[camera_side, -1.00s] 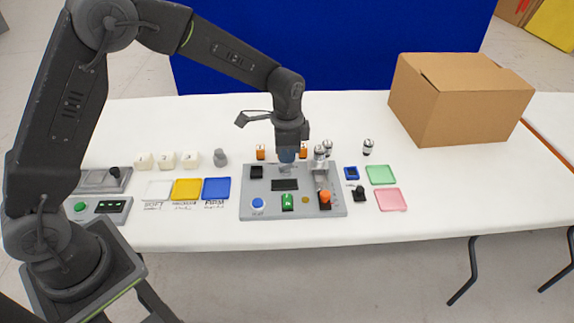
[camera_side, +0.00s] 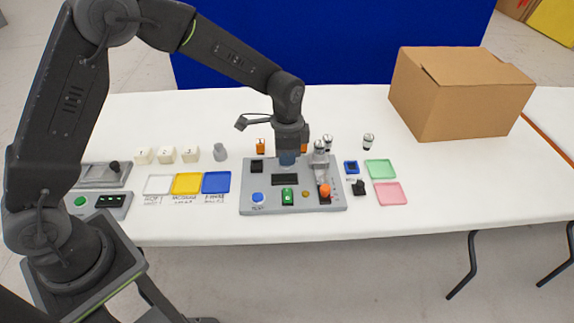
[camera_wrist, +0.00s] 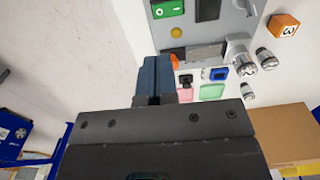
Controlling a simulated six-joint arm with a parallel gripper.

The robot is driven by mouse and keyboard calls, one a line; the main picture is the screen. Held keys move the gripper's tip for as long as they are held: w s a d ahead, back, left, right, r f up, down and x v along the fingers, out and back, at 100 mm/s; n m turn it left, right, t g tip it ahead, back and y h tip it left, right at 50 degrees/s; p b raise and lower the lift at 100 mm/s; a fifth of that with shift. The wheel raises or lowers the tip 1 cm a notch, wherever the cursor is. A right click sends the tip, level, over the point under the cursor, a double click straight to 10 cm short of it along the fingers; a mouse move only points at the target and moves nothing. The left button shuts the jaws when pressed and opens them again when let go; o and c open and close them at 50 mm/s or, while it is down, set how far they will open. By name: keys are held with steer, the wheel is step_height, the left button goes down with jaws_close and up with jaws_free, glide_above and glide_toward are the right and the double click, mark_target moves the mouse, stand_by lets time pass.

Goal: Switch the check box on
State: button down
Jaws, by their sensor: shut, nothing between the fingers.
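The check box seems to be the grey panel (camera_side: 270,207) on the table; its lettering is too small to read. It has a dark display (camera_side: 285,180), a blue round button (camera_side: 257,197), a green switch (camera_side: 288,197) and an orange knob (camera_side: 324,189). Whether it is on cannot be told. My gripper (camera_side: 288,158) is shut and empty, pointing down above the panel's back edge. The wrist view shows its blue fingers together (camera_wrist: 155,78), with the panel (camera_wrist: 228,25), its display (camera_wrist: 207,10) and the green switch (camera_wrist: 167,8) beyond them.
Metal cylinders (camera_side: 368,142) stand behind and right of the panel. A blue tray (camera_side: 216,183) and a yellow tray (camera_side: 186,184) lie left; green (camera_side: 380,169) and pink (camera_side: 390,193) trays lie right. White blocks (camera_side: 166,155) stand back left. A cardboard box (camera_side: 455,100) is back right.

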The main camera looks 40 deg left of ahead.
mark_target(287, 194)
step_height(287, 194, down, 12)
steer(key=shift+f, duration=0.25)
steer(key=shift+s+f, duration=0.1)
steer(key=shift+f, duration=0.1)
stand_by(0.4)
steer(key=shift+w+a+r, duration=0.35)
steer(key=shift+w+a, duration=0.15)
steer(key=shift+w, duration=0.05)
steer(key=shift+r, duration=0.1)
step_height(287, 194, up, 14)
stand_by(0.7)
